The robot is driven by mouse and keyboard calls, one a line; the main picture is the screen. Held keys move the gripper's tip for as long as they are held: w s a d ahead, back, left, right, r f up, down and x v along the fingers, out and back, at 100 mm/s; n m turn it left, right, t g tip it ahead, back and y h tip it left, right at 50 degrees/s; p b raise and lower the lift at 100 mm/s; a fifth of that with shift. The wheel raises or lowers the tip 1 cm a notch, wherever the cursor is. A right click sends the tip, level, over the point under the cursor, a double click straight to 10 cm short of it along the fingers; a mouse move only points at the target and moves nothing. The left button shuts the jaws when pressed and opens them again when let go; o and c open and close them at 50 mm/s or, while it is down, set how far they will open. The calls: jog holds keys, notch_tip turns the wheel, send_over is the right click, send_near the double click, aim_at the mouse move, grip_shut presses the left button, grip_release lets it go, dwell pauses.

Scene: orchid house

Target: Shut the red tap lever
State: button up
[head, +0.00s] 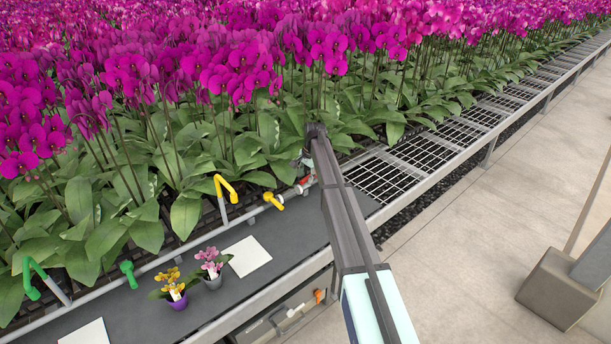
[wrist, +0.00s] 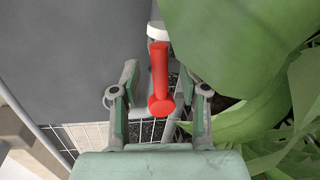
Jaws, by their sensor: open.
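The red tap lever (wrist: 160,72) is in the middle of the wrist view, a straight red bar with a rounded near end and a white collar (wrist: 157,31) at its far end. My gripper (wrist: 161,72) is open, with one finger on each side of the lever in the picture. Gaps show between the lever and both fingers; I cannot tell how deep the lever sits between them. In the head view a small bit of red (head: 306,180) shows at the pipe beside my arm, which hides most of that tap.
Yellow (head: 273,200) and green (head: 128,272) tap levers sit along the pipe to the left. Two small potted orchids (head: 212,268) and white sheets (head: 247,256) are on the dark bench. Large leaves (wrist: 235,50) crowd the right of the wrist view. Wire mesh (head: 420,152) lies beyond my arm.

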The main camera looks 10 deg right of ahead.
jog(key=shift+w+f, duration=0.1)
jog(key=shift+f, duration=0.4)
grip_shut()
jog(key=shift+a, duration=0.15)
